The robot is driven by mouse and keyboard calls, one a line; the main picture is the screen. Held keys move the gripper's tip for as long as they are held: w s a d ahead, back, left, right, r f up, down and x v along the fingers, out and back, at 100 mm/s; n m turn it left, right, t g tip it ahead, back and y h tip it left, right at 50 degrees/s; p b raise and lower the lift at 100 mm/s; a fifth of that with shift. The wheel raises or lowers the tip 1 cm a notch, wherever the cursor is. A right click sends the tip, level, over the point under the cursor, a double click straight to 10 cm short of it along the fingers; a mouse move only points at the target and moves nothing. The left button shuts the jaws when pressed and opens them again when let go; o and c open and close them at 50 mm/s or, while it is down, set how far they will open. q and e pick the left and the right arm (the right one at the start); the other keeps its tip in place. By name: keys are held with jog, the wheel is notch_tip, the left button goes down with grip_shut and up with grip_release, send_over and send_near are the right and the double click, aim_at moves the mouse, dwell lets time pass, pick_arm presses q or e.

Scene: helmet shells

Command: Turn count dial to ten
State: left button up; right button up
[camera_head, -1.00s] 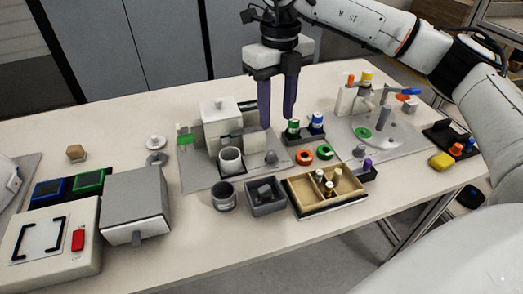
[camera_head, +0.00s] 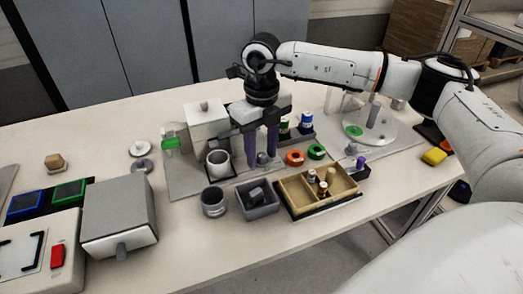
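The count dial seems to be the small grey knob (camera_head: 262,158) on the grey mat, right of the white cup. Its marks cannot be read and most of it is hidden by my fingers. My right gripper (camera_head: 262,161) points straight down with its two dark fingers apart, one on each side of the knob. I cannot tell whether the fingers touch it. The white box-shaped machine (camera_head: 205,125) stands behind the cup (camera_head: 218,163) on the same mat. My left gripper is out of view.
A grey cup (camera_head: 213,202), a dark bin (camera_head: 258,207) and a divided wooden tray (camera_head: 296,194) stand in front. Green and blue bottles (camera_head: 306,122) stand behind.

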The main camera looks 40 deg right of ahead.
grip_shut()
jog(key=shift+n, duration=0.4)
jog(key=n, duration=0.4)
jog(key=shift+n, duration=0.3)
jog(key=n, duration=0.6)
jog(key=shift+b, duration=0.4)
jog(key=shift+n, duration=0.4)
